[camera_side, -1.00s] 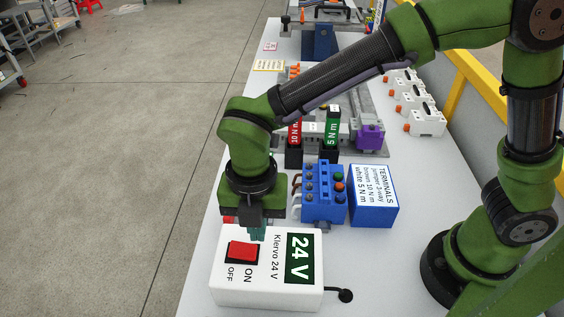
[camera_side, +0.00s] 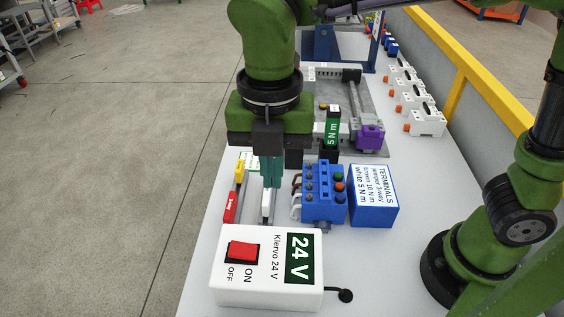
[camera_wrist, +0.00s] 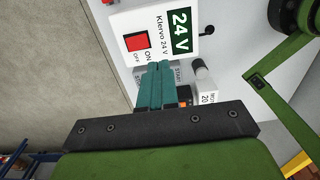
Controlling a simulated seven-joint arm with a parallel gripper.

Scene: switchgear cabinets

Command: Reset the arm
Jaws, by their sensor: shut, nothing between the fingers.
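My gripper (camera_side: 271,172) is shut and empty, its teal fingers together and pointing down above the white table. In the side view it hangs behind the white 24 V supply box (camera_side: 266,268) and left of the blue terminal block (camera_side: 324,190), higher than both. In the wrist view my gripper (camera_wrist: 156,68) shows its closed fingers below the 24 V box (camera_wrist: 152,32), whose red switch and ON and OFF labels are visible. My arm stands bent upward, and its upper part leaves the side view at the top.
A blue TERMINALS box (camera_side: 373,196) stands right of the block. A green 5 N m tool (camera_side: 332,128) stands behind it, near a purple part (camera_side: 370,137). A red and yellow tool (camera_side: 234,192) lies at the table's left edge. White devices (camera_side: 425,118) line the right side.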

